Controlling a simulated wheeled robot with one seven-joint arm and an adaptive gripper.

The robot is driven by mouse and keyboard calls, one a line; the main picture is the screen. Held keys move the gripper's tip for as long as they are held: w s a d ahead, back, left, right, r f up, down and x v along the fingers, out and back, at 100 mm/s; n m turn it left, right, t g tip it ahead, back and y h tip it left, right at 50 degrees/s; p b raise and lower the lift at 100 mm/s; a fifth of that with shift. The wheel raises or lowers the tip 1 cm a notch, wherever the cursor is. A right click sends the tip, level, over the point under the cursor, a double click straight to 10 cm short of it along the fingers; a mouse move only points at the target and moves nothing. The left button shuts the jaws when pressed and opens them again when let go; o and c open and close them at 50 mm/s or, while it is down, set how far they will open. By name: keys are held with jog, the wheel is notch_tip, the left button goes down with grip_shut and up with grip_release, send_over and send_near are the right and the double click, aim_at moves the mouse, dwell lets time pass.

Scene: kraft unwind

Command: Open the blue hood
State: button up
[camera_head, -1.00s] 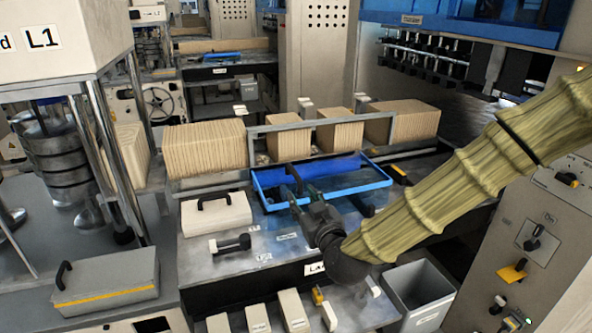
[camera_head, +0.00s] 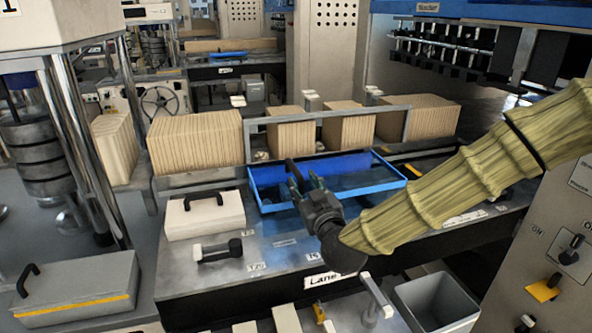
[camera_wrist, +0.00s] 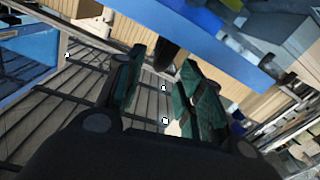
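The blue hood (camera_head: 392,184) is a low, blue-rimmed frame with a dark interior on the grey machine bench, in front of the stacks of brown sheets. A black bar that looks like its handle (camera_head: 291,170) stands at its left part. My gripper (camera_head: 306,184) reaches over the hood's front edge, close to this bar. In the wrist view my gripper (camera_wrist: 160,88) has its green-padded fingers apart with nothing clearly between them. A dark rounded piece (camera_wrist: 166,54), perhaps the handle, shows just beyond the fingertips, before a blue panel (camera_wrist: 215,62). Contact cannot be told.
A white case with a black handle (camera_head: 205,215) and a small black-and-white bar (camera_head: 216,251) lie left of the hood. Brown sheet stacks (camera_head: 195,138) and a grey rail (camera_head: 295,116) stand behind. A grey open bin (camera_head: 437,300) is at front right, near a control panel (camera_head: 560,255).

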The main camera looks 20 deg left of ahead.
aim_at(295, 170)
jog(key=p+x, duration=0.3)
jog(key=x, duration=0.6)
jog(key=shift+f, duration=0.1)
grip_shut()
